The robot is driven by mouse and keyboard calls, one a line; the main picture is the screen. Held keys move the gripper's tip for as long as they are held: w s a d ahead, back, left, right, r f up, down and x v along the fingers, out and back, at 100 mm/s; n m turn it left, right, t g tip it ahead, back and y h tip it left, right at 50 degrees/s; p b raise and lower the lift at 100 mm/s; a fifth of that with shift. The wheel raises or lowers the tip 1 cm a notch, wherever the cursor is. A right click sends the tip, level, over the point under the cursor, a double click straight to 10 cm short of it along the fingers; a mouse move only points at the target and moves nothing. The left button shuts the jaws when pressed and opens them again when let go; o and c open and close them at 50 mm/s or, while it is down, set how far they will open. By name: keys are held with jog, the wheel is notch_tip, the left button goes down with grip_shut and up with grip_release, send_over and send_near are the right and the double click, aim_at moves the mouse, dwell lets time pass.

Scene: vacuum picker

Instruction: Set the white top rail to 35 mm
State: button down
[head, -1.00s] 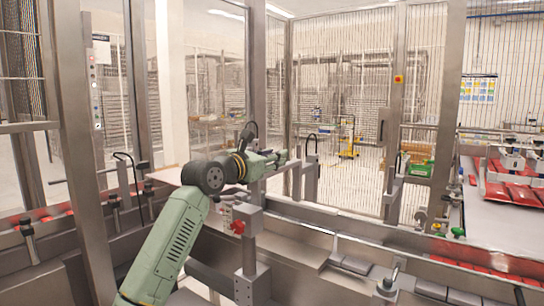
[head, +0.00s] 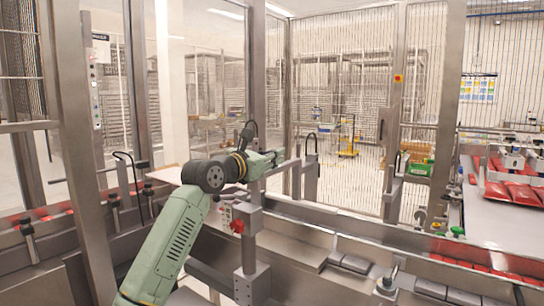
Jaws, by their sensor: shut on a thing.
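My arm reaches up from the bottom left, and my gripper (head: 279,157) is at the middle of the head view, beside a grey bracket (head: 296,178) on upright posts. My gripper is shut on a small part there. The part is mostly hidden by the fingers, and I cannot tell its shape. I cannot make out a white top rail for certain, nor any millimetre scale. A pale flat panel (head: 166,175) shows behind my arm.
Steel frame posts (head: 78,150) rise at the left. A conveyor with dark pads (head: 350,264) runs along the front right. Red packs (head: 513,190) lie on a belt at the far right.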

jog(key=shift+a, duration=0.2)
notch_tip(320, 180, down, 3)
jog(key=b, duration=0.2)
jog(key=shift+w+f+b, duration=0.1)
jog(key=shift+b, duration=0.25)
jog(key=c, duration=1.7)
grip_release()
jog(key=shift+a, duration=0.1)
jog(key=shift+o, duration=0.2)
jog(key=v, duration=1.2)
